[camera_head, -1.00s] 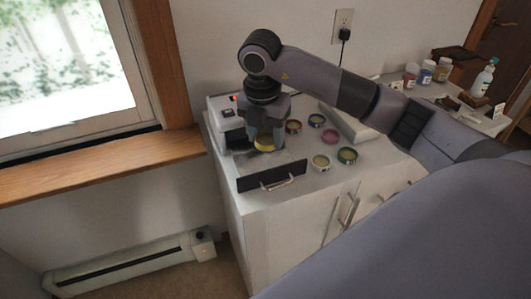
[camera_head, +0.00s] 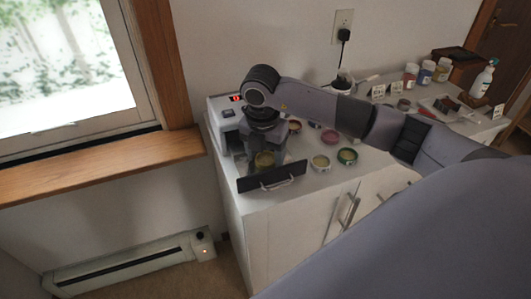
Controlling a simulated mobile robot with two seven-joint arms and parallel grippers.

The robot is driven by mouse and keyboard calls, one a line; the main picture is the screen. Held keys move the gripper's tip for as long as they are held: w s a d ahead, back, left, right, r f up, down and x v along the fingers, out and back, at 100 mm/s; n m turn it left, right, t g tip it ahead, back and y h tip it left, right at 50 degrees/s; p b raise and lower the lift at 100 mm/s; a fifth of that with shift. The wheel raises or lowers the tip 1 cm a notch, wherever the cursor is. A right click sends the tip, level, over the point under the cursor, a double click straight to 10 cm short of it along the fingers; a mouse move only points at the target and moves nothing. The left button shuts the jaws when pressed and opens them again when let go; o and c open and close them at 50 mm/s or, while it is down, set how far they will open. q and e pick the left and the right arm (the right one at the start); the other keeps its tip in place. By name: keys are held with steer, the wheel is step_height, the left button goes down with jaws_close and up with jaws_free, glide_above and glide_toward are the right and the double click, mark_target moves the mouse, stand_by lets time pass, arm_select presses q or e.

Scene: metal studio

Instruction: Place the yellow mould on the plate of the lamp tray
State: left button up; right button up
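The yellow mould (camera_head: 264,160) is a small round piece between the fingers of my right gripper (camera_head: 264,158). The gripper points down over the pulled-out lamp tray (camera_head: 271,178), which has a dark front panel with a handle. The mould is at or just above the tray's plate; I cannot tell whether it touches. The plate is mostly hidden by the gripper. The white lamp unit (camera_head: 226,118) with a red display stands behind, to the left. My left gripper is not in view.
A pale yellow round mould (camera_head: 320,163), a green one (camera_head: 347,156) and a pink one (camera_head: 329,137) lie right of the gripper on the white cabinet. Jars (camera_head: 426,73) and a spray bottle (camera_head: 483,79) stand at the far right. A window sill (camera_head: 110,165) is at the left.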

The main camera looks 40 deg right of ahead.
mark_target(263, 165)
steer(key=shift+r, duration=0.15)
steer(key=shift+r, duration=0.2)
step_height(263, 165, up, 12)
steer(key=a, duration=0.1)
steer(key=shift+s+f, duration=0.2)
steer(key=shift+s, duration=0.25)
steer(key=shift+a, duration=0.1)
